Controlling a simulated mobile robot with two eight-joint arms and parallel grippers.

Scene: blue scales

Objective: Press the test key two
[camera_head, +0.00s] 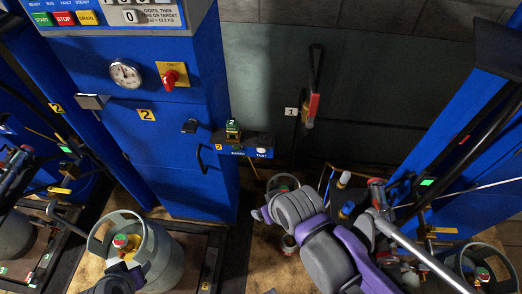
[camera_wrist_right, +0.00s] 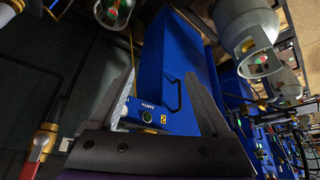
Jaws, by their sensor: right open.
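In the right wrist view the box (camera_wrist_right: 165,122) shows between my open right gripper's fingers (camera_wrist_right: 160,64), with EARTH lettering. The left finger covers part of it, and I cannot make out the white key there. In the head view, my purple and grey right wrist is below and right of the box; its fingers are not clear.
The cabinet has a gauge (camera_head: 124,74), a red-handled switch (camera_head: 171,78) and a black handle (camera_head: 202,157). A grey gas cylinder (camera_head: 160,254) stands lower left. A red-gripped lever (camera_head: 312,105) hangs on the dark wall. Hoses and fittings crowd the lower right.

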